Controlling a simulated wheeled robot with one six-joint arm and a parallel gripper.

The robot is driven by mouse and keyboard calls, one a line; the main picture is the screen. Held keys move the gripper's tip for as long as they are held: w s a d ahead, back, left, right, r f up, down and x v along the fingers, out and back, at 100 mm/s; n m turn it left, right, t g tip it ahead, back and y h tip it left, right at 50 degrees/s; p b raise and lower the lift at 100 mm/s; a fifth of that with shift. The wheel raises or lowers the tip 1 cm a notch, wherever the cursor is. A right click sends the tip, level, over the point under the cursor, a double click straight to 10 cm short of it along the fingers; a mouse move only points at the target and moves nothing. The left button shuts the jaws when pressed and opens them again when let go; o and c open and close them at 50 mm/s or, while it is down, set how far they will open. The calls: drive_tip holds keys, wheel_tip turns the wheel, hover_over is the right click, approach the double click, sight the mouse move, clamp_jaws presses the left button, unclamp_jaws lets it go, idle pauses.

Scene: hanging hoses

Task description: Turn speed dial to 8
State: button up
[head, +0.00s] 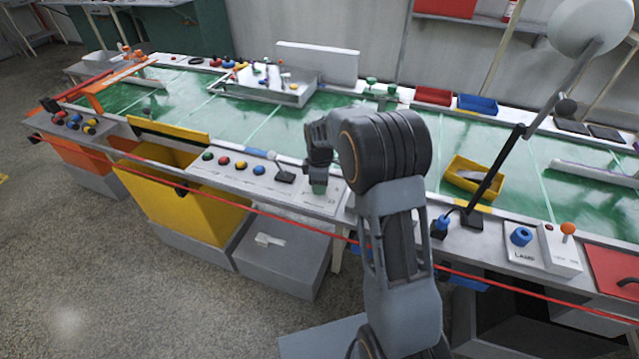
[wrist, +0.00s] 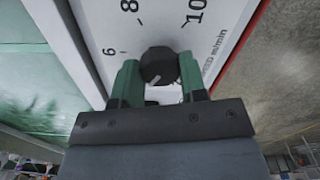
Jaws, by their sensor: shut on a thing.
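The speed dial (wrist: 160,62) is a round black knob on a white panel (wrist: 92,30) in the wrist view. The numbers 6, 8 and 10 and the print "m/min" show around it. A pale mark shows on the knob's near, lower side, away from the 8. My gripper (wrist: 158,68) is shut on the knob, with one green finger on each side. In the head view my gripper (head: 319,186) is down at the panel (head: 296,195) on the front edge of the conveyor, and the knob is hidden there.
Several coloured buttons (head: 240,165) and a small black item (head: 284,178) lie left of my gripper. A red cord (head: 262,211) runs along the front. A yellow bin (head: 468,178) and a lamp arm (head: 497,160) stand to the right. The floor at the left is clear.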

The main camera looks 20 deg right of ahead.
drive_tip(key=m+p, duration=0.1)
drive_tip(key=m, duration=0.2)
drive_tip(key=shift+m, duration=0.4)
drive_tip(key=m, duration=0.3)
drive_tip(key=shift+m, duration=0.3)
drive_tip(key=m, duration=0.3)
drive_tip(key=shift+w+m+p, duration=0.1)
drive_tip(key=shift+m+p, duration=0.2)
drive_tip(key=shift+p, duration=0.1)
drive_tip(key=m, duration=0.3)
drive_tip(key=shift+m, duration=0.4)
drive_tip(key=m, duration=0.4)
drive_tip(key=shift+p, duration=0.3)
drive_tip(key=m, duration=0.4)
drive_tip(key=shift+r+m, duration=0.1)
drive_tip(key=shift+m, duration=0.4)
